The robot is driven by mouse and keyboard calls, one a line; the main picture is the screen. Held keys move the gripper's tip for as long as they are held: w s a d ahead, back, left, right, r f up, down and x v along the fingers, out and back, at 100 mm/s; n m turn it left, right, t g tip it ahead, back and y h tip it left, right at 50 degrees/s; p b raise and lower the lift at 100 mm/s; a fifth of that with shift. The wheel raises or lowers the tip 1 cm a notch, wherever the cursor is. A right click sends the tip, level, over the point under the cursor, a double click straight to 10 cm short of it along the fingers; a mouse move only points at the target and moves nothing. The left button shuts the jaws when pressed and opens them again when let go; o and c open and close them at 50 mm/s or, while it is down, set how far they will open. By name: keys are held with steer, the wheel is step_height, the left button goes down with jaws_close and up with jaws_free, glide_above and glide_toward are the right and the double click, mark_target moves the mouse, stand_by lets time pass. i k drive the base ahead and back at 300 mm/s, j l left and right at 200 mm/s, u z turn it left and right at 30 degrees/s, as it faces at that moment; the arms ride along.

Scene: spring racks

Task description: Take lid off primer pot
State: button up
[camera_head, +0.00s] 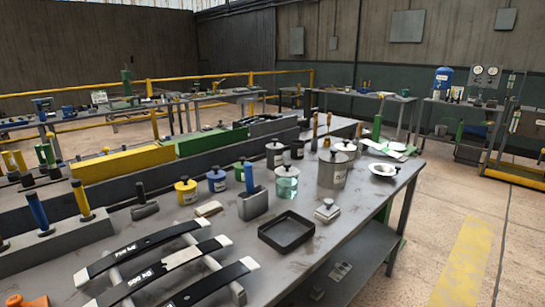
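Several lidded pots stand on the grey metal bench, and I cannot read a label that marks one as primer. A large grey metal pot (332,174) has a flat lid with a dark knob (333,155) and a label on its side. A clear jar with greenish liquid (286,186) stands left of it, with a grey lid on top. Smaller dark and green pots are partly hidden. My gripper is not in view.
The bench (330,215) carries a black tray (286,234), a grey holder with a blue-handled tool (252,203), a white bowl (383,170) and leaf springs (160,270) at the front left. Open floor (435,215) lies to the right.

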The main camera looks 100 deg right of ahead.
mark_target(275, 145)
steer(key=k+l, duration=0.35)
steer(key=k+l+z, duration=0.15)
steer(key=k+l, duration=0.15)
steer(key=l, duration=0.2)
steer(key=k+l, duration=0.35)
steer(key=k+l+z, duration=0.15)
steer(key=k+l, duration=0.15)
steer(key=l, duration=0.3)
steer(key=k+l, duration=0.25)
steer(key=l, duration=0.25)
steer(key=k+l+z, duration=0.15)
steer(key=k+l, duration=0.15)
steer(key=l, duration=0.2)
steer(key=k+l, duration=0.25)
steer(key=l, duration=0.25)
steer(key=k+l+z, duration=0.15)
steer(key=k+l, duration=0.15)
steer(key=l, duration=0.25)
